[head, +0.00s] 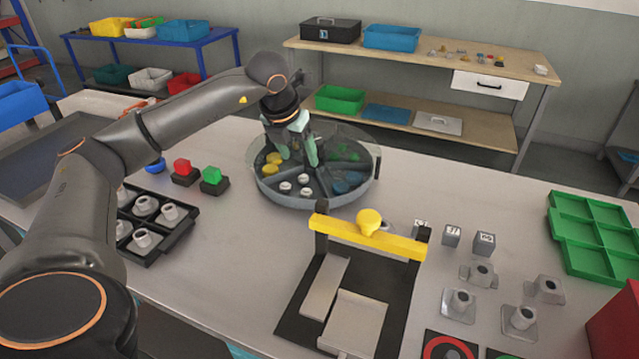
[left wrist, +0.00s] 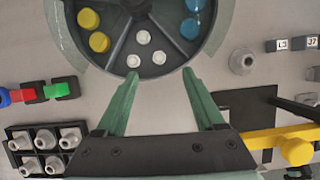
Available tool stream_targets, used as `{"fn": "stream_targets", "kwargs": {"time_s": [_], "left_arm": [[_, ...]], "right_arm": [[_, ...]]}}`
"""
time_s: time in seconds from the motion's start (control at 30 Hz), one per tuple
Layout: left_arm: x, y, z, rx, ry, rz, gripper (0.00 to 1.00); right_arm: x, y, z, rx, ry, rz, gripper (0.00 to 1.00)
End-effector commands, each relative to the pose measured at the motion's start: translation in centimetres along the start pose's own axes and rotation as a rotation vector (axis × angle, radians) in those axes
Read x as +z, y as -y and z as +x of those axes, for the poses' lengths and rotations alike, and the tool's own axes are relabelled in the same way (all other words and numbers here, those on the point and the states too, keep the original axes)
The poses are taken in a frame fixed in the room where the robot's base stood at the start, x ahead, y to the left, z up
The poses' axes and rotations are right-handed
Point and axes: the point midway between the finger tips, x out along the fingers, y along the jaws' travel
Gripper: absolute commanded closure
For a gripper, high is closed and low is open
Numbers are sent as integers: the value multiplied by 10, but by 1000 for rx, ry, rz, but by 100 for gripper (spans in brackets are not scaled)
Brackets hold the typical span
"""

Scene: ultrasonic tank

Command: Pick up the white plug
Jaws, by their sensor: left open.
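Three white plugs lie in the front compartment of a round grey divided tray (head: 300,203): one to the left (head: 285,187), one at the upper right (head: 305,180) and one at the lower right (head: 305,191). In the left wrist view the plugs sit just beyond the fingertips, at the back (left wrist: 143,37), left (left wrist: 133,61) and right (left wrist: 159,57). My left gripper (head: 298,161) points down over the tray. Its two green fingers are apart with nothing between them, and they also show in the left wrist view (left wrist: 160,72). My right gripper is not seen.
Yellow plugs (head: 271,169) and blue plugs (head: 343,187) fill neighbouring compartments. A clear curved guard (head: 352,140) rises around part of the tray. A yellow-barred fixture (head: 345,231) stands in front, a black holder of grey fittings (head: 175,233) to the left, and green bins (head: 590,235) at right.

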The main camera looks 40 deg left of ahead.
Motion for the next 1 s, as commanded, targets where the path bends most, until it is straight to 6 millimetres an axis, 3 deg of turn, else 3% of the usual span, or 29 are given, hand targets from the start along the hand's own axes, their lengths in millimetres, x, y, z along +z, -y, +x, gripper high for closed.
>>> {"fn": "stream_targets", "kwargs": {"time_s": [0.3,0.57,0.83,1.0], "left_arm": [[-2,0,53,0,-5,1,30],[-3,0,75,-1,-3,2,30],[-12,-2,113,-2,-3,2,30],[-12,-2,122,-1,-1,1,30]], "right_arm": [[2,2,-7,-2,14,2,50],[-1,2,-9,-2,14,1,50],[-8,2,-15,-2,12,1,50],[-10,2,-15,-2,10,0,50]]}}
